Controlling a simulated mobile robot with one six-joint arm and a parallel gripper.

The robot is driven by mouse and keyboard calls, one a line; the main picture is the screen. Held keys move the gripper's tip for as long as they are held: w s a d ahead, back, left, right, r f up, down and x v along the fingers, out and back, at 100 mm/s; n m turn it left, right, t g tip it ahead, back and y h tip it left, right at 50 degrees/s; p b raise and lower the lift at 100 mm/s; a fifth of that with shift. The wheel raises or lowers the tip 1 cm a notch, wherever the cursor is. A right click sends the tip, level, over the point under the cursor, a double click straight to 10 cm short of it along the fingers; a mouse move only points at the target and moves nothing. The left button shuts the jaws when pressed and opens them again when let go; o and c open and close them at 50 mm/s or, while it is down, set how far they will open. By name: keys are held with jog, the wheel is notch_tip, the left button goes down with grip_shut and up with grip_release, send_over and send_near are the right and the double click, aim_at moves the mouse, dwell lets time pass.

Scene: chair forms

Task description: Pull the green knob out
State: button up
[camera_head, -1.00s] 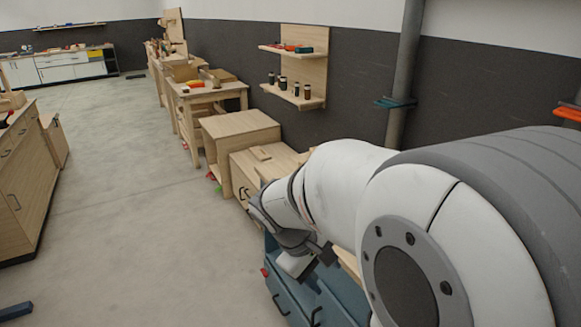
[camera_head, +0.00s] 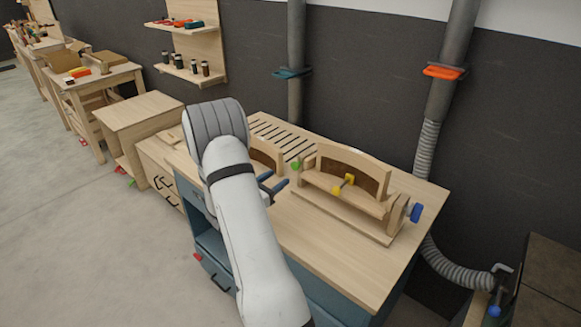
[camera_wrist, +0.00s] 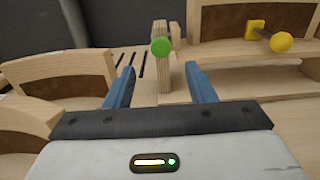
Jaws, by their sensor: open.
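The green knob (camera_head: 296,166) sits at the left end of a wooden chair form (camera_head: 345,170) on the workbench. In the wrist view the round green knob (camera_wrist: 161,46) faces me on an upright wooden post (camera_wrist: 164,75). My gripper (camera_head: 276,186) is over the bench, to the left of and nearer than the knob. Its two blue fingers (camera_wrist: 160,84) are spread apart and empty. The knob appears beyond the fingertips, between them in the picture and a little higher, and apart from them. The knob's shaft is hidden behind it.
A yellow knob (camera_head: 349,179) and a blue knob (camera_head: 416,212) are on the same form. Another curved wooden form (camera_head: 266,153) stands left of the knob, partly behind my arm. The bench front (camera_head: 330,255) is bare. A grey pipe (camera_head: 296,60) stands behind.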

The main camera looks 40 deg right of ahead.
aim_at(293, 167)
jog(key=d, duration=0.2)
jog(key=d+p, duration=0.1)
jog(key=d, duration=0.2)
jog(key=d+p, duration=0.1)
jog(key=d, duration=0.1)
jog(key=shift+w+d, duration=0.15)
jog(key=shift+w, duration=0.1)
grip_shut()
dwell(0.3)
